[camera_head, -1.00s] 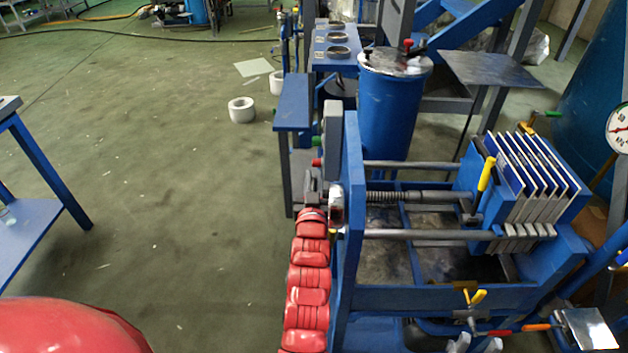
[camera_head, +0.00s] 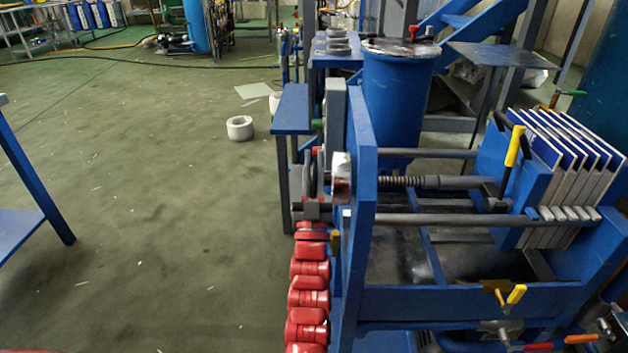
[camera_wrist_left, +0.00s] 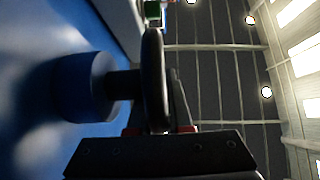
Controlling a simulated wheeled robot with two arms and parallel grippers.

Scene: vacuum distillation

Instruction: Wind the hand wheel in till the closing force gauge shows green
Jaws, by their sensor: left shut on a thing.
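The hand wheel (camera_head: 319,172) is a dark ring seen nearly edge-on at the left side of the blue press frame (camera_head: 360,205). My left gripper (camera_head: 312,207) reaches up to it on the red left arm and is shut on its rim. In the left wrist view the wheel (camera_wrist_left: 154,80) stands edge-on, its rim between the gripper fingers (camera_wrist_left: 158,130), with a dark shaft running left into a blue boss (camera_wrist_left: 85,87). A threaded screw (camera_head: 400,182) runs from the frame to the blue pressing plate (camera_head: 495,160). No gauge face is readable. My right gripper is out of view.
Several white-edged plates (camera_head: 565,165) stand at the press's right. A blue tank (camera_head: 397,105) and a small blue shelf (camera_head: 291,108) stand behind. Yellow-handled levers (camera_head: 514,146) stick up at the press. The floor to the left is mostly open, with a white ring (camera_head: 240,128) on it.

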